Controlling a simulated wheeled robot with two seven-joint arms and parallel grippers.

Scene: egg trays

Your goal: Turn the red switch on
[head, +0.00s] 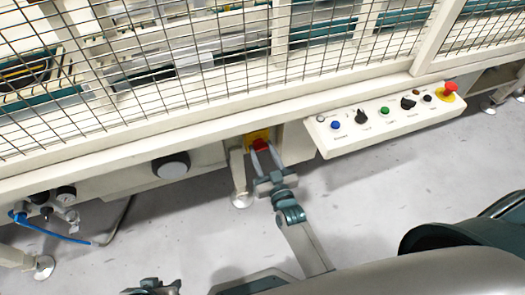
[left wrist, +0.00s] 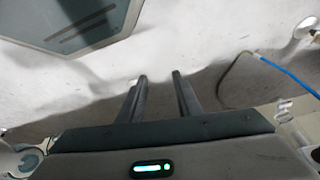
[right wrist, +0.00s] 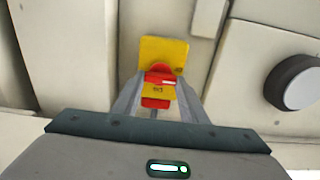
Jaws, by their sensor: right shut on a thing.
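The red switch (head: 261,145) sits on a yellow plate (head: 257,134) on the machine's lower front, under the fence. The switch also shows in the right wrist view (right wrist: 160,75), with the yellow plate (right wrist: 165,48) behind it. My right gripper (head: 263,151) is shut on the switch, one finger on each side of its red handle. My left gripper (head: 150,289) is low at the bottom edge of the head view, away from the switch. In the left wrist view its two fingers (left wrist: 159,76) are apart with nothing between them, above the floor.
A white control panel (head: 400,121) with several knobs, buttons and a red emergency stop (head: 449,88) juts out right of the switch. A dark round knob (head: 171,166) is left of it. A blue hose (head: 52,234) hangs further left. The grey floor in front is clear.

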